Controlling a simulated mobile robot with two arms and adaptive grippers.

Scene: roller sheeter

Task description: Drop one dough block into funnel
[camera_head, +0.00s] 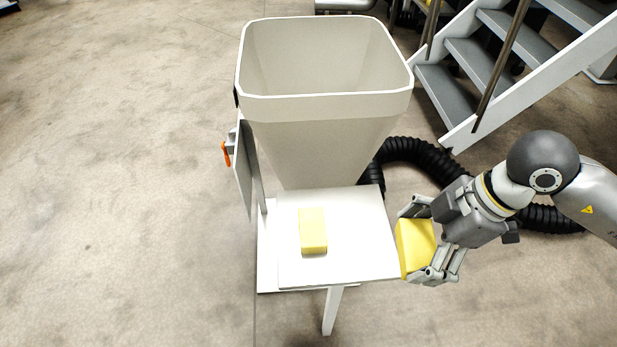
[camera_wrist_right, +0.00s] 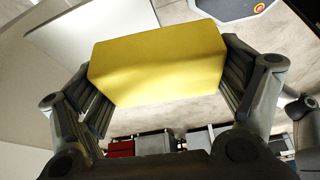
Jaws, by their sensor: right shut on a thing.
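The funnel (camera_head: 325,140) is a large beige hopper with a wide open top, standing behind a small white table. One yellow dough block (camera_head: 313,232) lies on the table. My right gripper (camera_head: 416,246) is shut on a second yellow dough block (camera_head: 415,248), just beyond the table's right edge and below the funnel's rim. In the right wrist view the held dough block (camera_wrist_right: 160,62) sits between both fingers. My left gripper is not in view.
The white table (camera_head: 355,255) stands in front of the funnel. A black corrugated hose (camera_head: 405,148) runs behind it on the right. Grey stairs (camera_head: 470,65) with a handrail stand at the back right. The floor on the left is clear.

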